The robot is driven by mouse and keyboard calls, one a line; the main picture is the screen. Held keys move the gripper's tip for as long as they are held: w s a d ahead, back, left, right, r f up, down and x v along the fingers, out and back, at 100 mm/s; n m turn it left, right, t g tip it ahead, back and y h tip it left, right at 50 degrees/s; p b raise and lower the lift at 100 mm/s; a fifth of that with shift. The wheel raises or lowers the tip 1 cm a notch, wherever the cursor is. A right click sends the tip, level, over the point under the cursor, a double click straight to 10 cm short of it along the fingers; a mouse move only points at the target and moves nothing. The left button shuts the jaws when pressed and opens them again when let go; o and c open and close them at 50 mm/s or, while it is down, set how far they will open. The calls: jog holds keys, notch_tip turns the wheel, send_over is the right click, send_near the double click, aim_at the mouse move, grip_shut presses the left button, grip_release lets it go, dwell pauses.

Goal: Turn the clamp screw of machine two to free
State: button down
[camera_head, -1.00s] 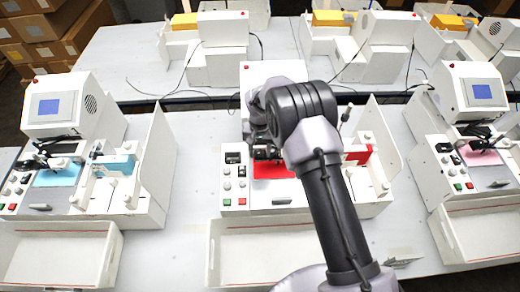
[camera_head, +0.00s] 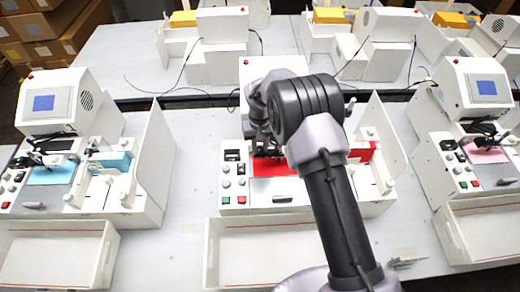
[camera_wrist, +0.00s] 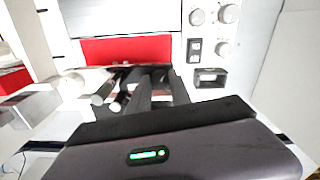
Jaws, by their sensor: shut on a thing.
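The middle machine has a white body, a red sheet (camera_head: 280,167) and a red block (camera_head: 361,151). I take it as machine two. My gripper (camera_head: 263,147) is at the dark pen carriage, behind the sheet. In the wrist view, my dark gripper fingers (camera_wrist: 160,88) reach in at the carriage beside the red sheet (camera_wrist: 125,50). They are shut on a small part there, which I take as the clamp screw; the fingers hide it. Pale cylindrical pieces (camera_wrist: 104,94) of the carriage show left of the fingers.
Knobs (camera_wrist: 212,15) and switches (camera_wrist: 195,49) lie close to the right of the fingers in the wrist view. An empty white tray (camera_head: 262,218) stands in front. Similar machines stand left (camera_head: 75,105) and right (camera_head: 470,90). Bare table lies between them.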

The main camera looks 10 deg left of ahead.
jog(key=n+b, duration=0.1)
jog(key=n, duration=0.3)
jog(key=shift+w+n+b, duration=0.1)
jog(key=shift+n+b, duration=0.2)
jog(key=shift+b, duration=0.1)
jog(key=n, duration=0.3)
jog(key=shift+n+b, duration=0.35)
jog(key=shift+n, duration=0.05)
jog(key=n, duration=0.3)
jog(key=shift+r, duration=0.1)
jog(key=shift+n, duration=2.4)
jog(key=c, duration=1.2)
grip_release()
jog(key=shift+o, duration=0.2)
